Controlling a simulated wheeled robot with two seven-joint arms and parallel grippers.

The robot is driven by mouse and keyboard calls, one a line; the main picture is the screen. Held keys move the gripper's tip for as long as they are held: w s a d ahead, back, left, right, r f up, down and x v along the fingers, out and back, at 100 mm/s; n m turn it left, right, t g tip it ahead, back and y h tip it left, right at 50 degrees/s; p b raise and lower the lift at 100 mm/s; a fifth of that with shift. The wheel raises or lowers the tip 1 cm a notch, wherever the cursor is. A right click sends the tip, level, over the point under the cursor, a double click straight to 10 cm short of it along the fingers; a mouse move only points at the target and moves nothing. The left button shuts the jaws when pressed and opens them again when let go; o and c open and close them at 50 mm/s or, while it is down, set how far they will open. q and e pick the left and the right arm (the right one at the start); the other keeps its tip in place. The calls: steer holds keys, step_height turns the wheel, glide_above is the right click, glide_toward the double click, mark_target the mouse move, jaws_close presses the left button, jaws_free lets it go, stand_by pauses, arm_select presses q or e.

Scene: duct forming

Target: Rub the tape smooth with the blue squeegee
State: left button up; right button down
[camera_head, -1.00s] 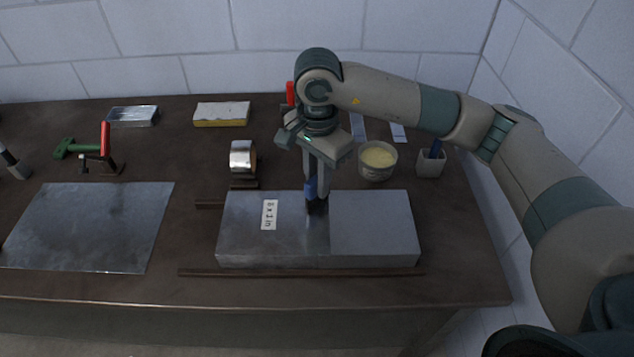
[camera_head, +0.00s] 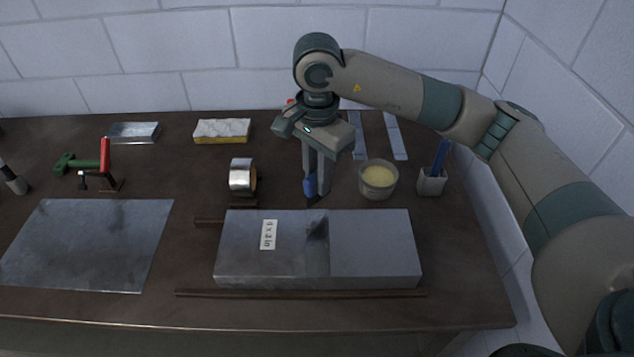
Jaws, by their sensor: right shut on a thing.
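My right gripper (camera_head: 316,187) is shut on the blue squeegee (camera_head: 310,188), which points down with a dark lower edge. It is at the far edge of the grey metal duct (camera_head: 375,245), near the seam between its two sections. I cannot tell whether the squeegee touches the duct. A strip of tape (camera_head: 316,248) runs across the duct at the seam, shiny in its lower part, with a dark patch toward the far end that may be shadow. A white label (camera_head: 268,235) is on the left section. My left gripper is not in view.
A tape roll (camera_head: 242,177) stands behind the duct. A tub of pale paste (camera_head: 378,179) and a cup with a blue tool (camera_head: 432,183) are at the right. A metal sheet (camera_head: 88,243) lies left. A thin bar (camera_head: 300,293) lies in front of the duct.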

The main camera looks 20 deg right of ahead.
steer(key=shift+r, duration=1.35)
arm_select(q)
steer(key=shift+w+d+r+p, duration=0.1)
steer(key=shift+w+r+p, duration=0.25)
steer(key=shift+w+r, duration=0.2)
arm_select(e)
steer(key=shift+r, duration=0.45)
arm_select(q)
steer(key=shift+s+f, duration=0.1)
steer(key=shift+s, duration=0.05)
